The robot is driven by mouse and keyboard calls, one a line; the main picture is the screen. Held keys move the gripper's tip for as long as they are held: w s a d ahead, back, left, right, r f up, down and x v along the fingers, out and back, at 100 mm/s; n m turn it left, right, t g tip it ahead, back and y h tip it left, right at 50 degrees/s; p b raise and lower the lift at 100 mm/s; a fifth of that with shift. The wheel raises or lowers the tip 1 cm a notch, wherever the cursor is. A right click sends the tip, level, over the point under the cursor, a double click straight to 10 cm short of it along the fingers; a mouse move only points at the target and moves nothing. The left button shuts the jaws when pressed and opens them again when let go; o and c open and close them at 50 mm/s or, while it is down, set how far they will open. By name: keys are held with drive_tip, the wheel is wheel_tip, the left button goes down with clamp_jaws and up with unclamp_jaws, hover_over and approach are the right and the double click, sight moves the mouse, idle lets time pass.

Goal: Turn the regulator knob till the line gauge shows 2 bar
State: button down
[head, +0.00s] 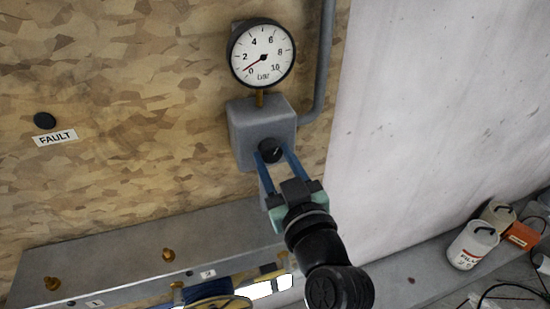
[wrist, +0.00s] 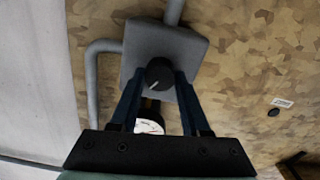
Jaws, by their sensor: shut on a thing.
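The black regulator knob (head: 270,150) sits on the front of a grey regulator box (head: 245,122). A pale mark shows on its face in the wrist view (wrist: 159,74). My gripper (head: 272,154) has its two blue fingers on either side of the knob and is shut on it. The line gauge (head: 262,54) stands above the box on a brass stem. Its red needle points to the lower left, between 0 and 2 on the bar scale. In the wrist view the gauge (wrist: 149,124) is mostly hidden behind my gripper.
A grey pipe (head: 323,70) runs down beside the gauge to the box. A black button (head: 45,121) and a FAULT label (head: 55,138) are on the wall at left. A grey ledge (head: 130,263) with brass fittings lies below. White pots (head: 472,246) stand at lower right.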

drive_tip(key=shift+m, duration=0.4)
drive_tip(key=m, duration=0.3)
drive_tip(key=shift+m, duration=0.4)
drive_tip(key=shift+m+p, duration=0.75)
drive_tip(key=shift+m, duration=1.35)
drive_tip(key=shift+c, duration=1.9)
unclamp_jaws()
drive_tip(key=b+v, duration=0.4)
drive_tip(key=v, duration=0.9)
